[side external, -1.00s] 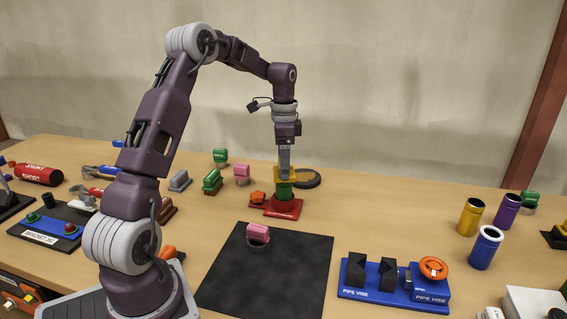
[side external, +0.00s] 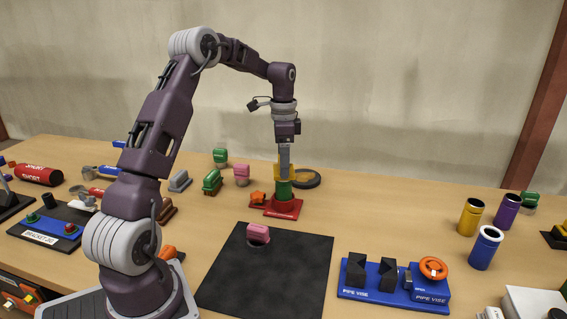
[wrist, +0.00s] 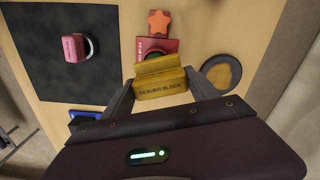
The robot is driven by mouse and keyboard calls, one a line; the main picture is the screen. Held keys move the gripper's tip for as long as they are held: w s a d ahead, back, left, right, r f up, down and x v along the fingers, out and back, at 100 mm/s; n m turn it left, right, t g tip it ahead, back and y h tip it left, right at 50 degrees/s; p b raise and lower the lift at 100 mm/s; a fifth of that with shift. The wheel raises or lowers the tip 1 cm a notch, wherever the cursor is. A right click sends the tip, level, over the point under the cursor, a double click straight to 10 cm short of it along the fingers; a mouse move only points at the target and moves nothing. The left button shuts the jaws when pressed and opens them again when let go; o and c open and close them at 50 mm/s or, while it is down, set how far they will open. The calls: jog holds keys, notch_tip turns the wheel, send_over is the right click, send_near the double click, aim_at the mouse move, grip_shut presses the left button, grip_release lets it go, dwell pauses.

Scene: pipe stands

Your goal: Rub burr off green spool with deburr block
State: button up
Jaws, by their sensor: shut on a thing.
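My gripper (wrist: 160,100) is shut on the yellow deburr block (wrist: 162,90), its label facing the wrist camera. In the side view the block (side external: 281,170) is at the top of the green spool (side external: 284,189); I cannot tell whether they touch. The spool stands upright on a red stand (side external: 283,208) with an orange knob (side external: 257,198) to its left. I cannot make out any burr.
A round dark dish (side external: 306,180) lies just behind and right of the stand. A black mat (side external: 265,280) with a pink-topped piece (side external: 258,234) lies in front. A blue pipe vise (side external: 394,287) stands at front right.

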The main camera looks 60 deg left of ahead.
jog(key=shift+s+d, duration=0.5)
jog(key=shift+d, duration=0.25)
jog(key=shift+w+a+f, duration=0.1)
jog(key=shift+w+a, duration=0.4)
jog(key=shift+a, duration=0.3)
jog(key=shift+s+d, duration=0.5)
jog(key=shift+d, duration=0.35)
jog(key=shift+r, duration=3.15)
